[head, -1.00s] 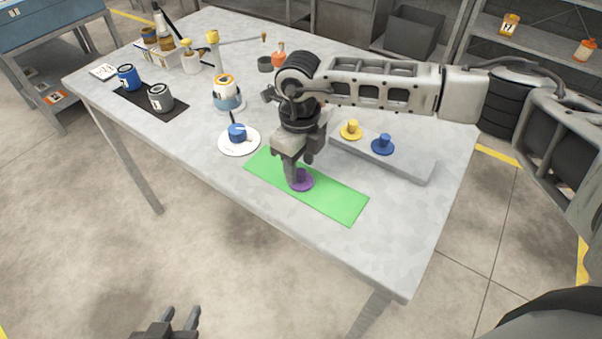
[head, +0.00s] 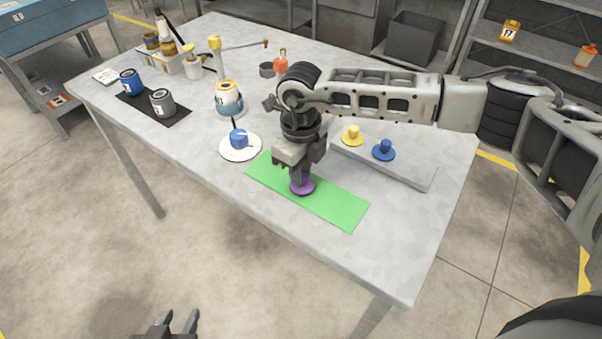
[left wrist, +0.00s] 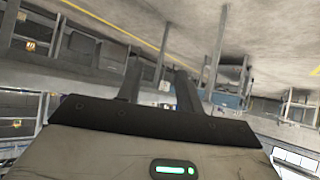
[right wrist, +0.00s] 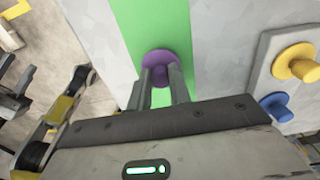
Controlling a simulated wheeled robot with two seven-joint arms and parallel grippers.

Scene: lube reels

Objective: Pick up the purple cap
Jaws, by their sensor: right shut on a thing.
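The purple cap (head: 303,187) is at the green mat (head: 336,204) near the table's front edge, with its round flange showing below my right gripper (head: 300,181). In the right wrist view the cap (right wrist: 160,56) shows between and beyond the fingertips of the right gripper (right wrist: 160,72), with the green mat (right wrist: 150,20) behind it. My right gripper points down and is shut on the cap's stem, which the fingers partly hide. I cannot tell whether the cap touches the mat. My left gripper (head: 178,322) is open and empty, low in front of the table; its fingers (left wrist: 158,85) stand apart.
A grey raised block (head: 400,172) right of my right gripper carries a yellow cap (head: 352,136) and a blue cap (head: 384,151). A white plate (head: 240,149) with a blue object stands left. Cans (head: 163,103) and bottles stand farther left. The table's front right is clear.

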